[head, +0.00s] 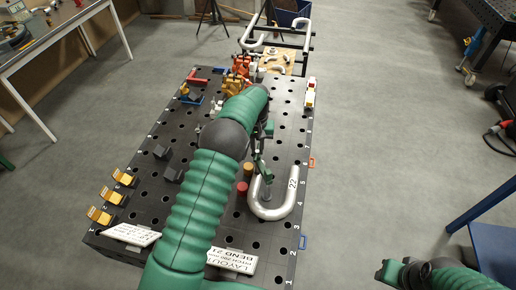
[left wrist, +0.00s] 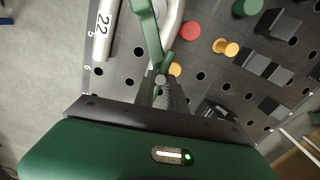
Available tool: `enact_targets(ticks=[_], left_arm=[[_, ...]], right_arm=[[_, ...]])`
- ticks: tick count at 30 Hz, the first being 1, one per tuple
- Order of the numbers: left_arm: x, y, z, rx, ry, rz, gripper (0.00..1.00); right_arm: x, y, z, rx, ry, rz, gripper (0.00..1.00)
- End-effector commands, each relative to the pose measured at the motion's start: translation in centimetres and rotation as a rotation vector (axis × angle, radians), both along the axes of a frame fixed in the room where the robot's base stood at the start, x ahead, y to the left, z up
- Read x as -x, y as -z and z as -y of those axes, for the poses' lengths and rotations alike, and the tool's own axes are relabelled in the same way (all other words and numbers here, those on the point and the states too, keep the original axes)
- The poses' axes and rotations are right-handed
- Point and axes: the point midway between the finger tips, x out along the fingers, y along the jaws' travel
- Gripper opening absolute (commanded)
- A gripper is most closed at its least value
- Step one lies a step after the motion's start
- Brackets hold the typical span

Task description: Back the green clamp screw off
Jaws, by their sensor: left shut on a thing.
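The green clamp (head: 265,172) stands at the U-shaped silver tube (head: 270,211) marked 22, on the black perforated table. In the left wrist view, the clamp's green arm (left wrist: 150,30) runs along the silver tube (left wrist: 104,30) down to my jaws. My left gripper (left wrist: 162,82) is shut on the clamp's screw end, where a grey ridged part shows between the fingers. In the head view my left forearm covers the middle of the table and hides most of this gripper. My right gripper (head: 388,270) is at the lower right, off the table; its jaws are unclear.
Red (head: 242,188) and orange (head: 248,168) round pieces sit beside the tube. Yellow-orange brackets (head: 112,197) and black blocks (head: 162,153) stand on the left. White layout signs (head: 232,261) lie at the near edge. Red and orange clamps (head: 240,68) crowd the far end.

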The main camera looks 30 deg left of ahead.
Motion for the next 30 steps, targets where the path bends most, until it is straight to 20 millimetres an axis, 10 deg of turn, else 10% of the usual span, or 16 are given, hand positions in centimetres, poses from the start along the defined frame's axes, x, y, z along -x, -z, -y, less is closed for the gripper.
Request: enact_targets(ticks=[30], left_arm=[[0.42, 0.6, 0.37, -0.001, -0.96, -0.018, 0.0]], right_arm=[[0.0, 0.14, 0.0, 0.0, 0.0, 0.0, 0.36]])
